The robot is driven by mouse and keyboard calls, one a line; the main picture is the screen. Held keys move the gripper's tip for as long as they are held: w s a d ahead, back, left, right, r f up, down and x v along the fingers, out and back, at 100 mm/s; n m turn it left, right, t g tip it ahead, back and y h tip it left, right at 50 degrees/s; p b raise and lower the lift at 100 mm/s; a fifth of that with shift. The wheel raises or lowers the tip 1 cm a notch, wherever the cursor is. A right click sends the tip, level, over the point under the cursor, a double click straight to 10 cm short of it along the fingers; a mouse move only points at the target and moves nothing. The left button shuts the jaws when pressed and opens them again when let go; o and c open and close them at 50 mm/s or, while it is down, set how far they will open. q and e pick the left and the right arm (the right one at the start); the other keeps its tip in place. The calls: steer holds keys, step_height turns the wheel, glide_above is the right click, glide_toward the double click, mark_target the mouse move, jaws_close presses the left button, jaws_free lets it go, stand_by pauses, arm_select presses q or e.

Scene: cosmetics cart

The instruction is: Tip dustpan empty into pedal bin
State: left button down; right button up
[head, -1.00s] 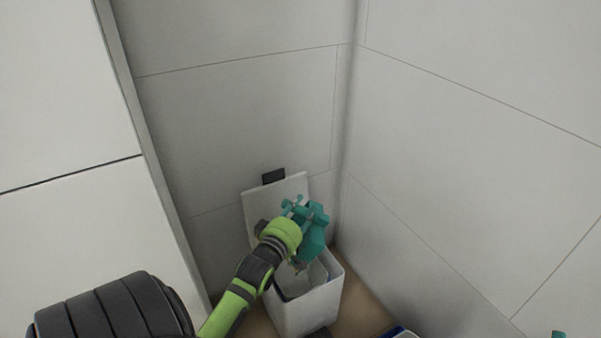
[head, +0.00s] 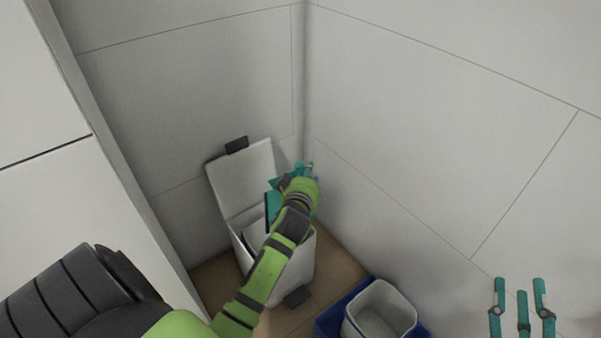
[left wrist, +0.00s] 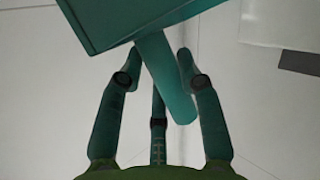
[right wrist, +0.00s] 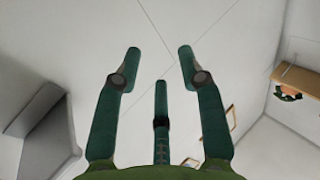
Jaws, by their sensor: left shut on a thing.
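The white pedal bin (head: 307,256) stands on the floor in the corner, its lid (head: 240,180) swung up and open and its black pedal (head: 297,297) at the front. My left gripper (head: 303,172) is above the bin, shut on the handle of the teal dustpan (head: 272,206). The pan hangs steeply tilted by the bin's opening; my arm hides part of both. In the left wrist view the dustpan (left wrist: 130,22) fills the top, its handle between the fingers (left wrist: 157,68). I cannot see any dirt on it. My right gripper (head: 522,290) is open and empty at the lower right.
A blue tub (head: 421,330) with a white bin (head: 381,308) in or against it stands right of the pedal bin. Grey panelled walls close in behind and on the right. A white cabinet (head: 60,220) is at the left. The right wrist view shows mostly bare wall.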

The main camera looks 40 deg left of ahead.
arm_select(q)
steer(key=shift+w+d+f+m, duration=0.1)
steer(key=shift+w+d+m, duration=0.3)
steer(key=shift+w+d, duration=0.1)
steer(key=shift+w+d+f+m+g+y, duration=0.3)
steer(key=shift+w+d+f+m+g, duration=0.25)
steer(key=shift+w+d+m, duration=0.2)
steer(key=shift+w+d+f+m+g, duration=0.2)
steer(key=shift+w+d+m+g, duration=0.15)
steer(key=shift+d, duration=0.05)
arm_select(e)
steer(key=shift+w+d+f+g+h, duration=0.15)
steer(key=shift+f+g, duration=0.1)
steer(key=shift+f, duration=0.15)
steer(key=shift+s+d+f+g+h, duration=0.15)
steer(key=shift+f+g, duration=0.1)
steer(key=shift+f, duration=0.15)
steer(key=shift+w, duration=0.1)
